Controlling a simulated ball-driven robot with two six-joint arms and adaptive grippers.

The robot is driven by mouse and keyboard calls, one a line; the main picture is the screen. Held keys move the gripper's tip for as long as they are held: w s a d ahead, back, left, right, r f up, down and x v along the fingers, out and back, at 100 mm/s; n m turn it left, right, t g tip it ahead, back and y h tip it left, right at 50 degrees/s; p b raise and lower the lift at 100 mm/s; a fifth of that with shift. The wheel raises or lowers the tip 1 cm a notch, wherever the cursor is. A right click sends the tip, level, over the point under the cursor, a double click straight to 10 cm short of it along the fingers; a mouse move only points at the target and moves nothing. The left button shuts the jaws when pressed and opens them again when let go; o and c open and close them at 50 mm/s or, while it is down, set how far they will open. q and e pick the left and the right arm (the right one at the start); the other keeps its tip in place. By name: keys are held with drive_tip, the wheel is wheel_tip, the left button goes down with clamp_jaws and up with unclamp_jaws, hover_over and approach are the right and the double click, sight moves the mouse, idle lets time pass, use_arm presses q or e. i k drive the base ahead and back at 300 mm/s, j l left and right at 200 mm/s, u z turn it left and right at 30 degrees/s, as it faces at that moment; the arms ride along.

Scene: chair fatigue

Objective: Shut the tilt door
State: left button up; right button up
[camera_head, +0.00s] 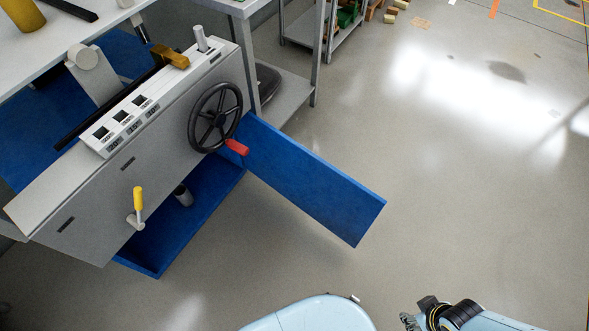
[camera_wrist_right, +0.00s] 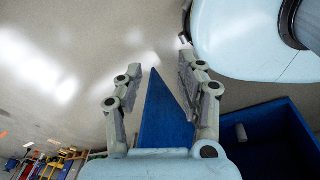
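The blue door panel (camera_head: 315,185) stands swung out to the right from the lower part of the grey machine (camera_head: 75,205), so the door is open. The machine's blue lower compartment (camera_head: 150,262) is exposed. My right gripper (camera_wrist_right: 158,68) is open in the right wrist view, with the blue door (camera_wrist_right: 165,118) appearing between its fingers. Contact is not visible there. In the head view, my right arm's end is at the bottom right, apart from the door. My left gripper is not in view.
A yellow-handled lever (camera_head: 138,200) sticks out of the machine front. A metal shelf (camera_head: 285,95) stands behind. The floor (camera_head: 455,190) right of the door is clear.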

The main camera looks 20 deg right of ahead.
sight(347, 208)
drive_tip(key=k+j+u, duration=0.1)
drive_tip(key=k+u, duration=0.25)
drive_tip(key=k, duration=0.2)
drive_tip(key=k+j+u, duration=0.3)
drive_tip(key=k, duration=0.25)
drive_tip(key=l+u, duration=0.5)
drive_tip(key=l, duration=0.25)
drive_tip(key=l+u, duration=0.5)
drive_tip(key=l, duration=0.3)
drive_tip(key=k+l, duration=0.1)
drive_tip(key=l, duration=1)
drive_tip(key=k+l, duration=0.15)
drive_tip(key=l, duration=0.4)
drive_tip(key=k+l, duration=0.1)
drive_tip(key=l, duration=1)
drive_tip(key=k+l+u, duration=0.1)
drive_tip(key=k+l, duration=0.75)
drive_tip(key=k, duration=0.25)
drive_tip(key=i+u, duration=0.05)
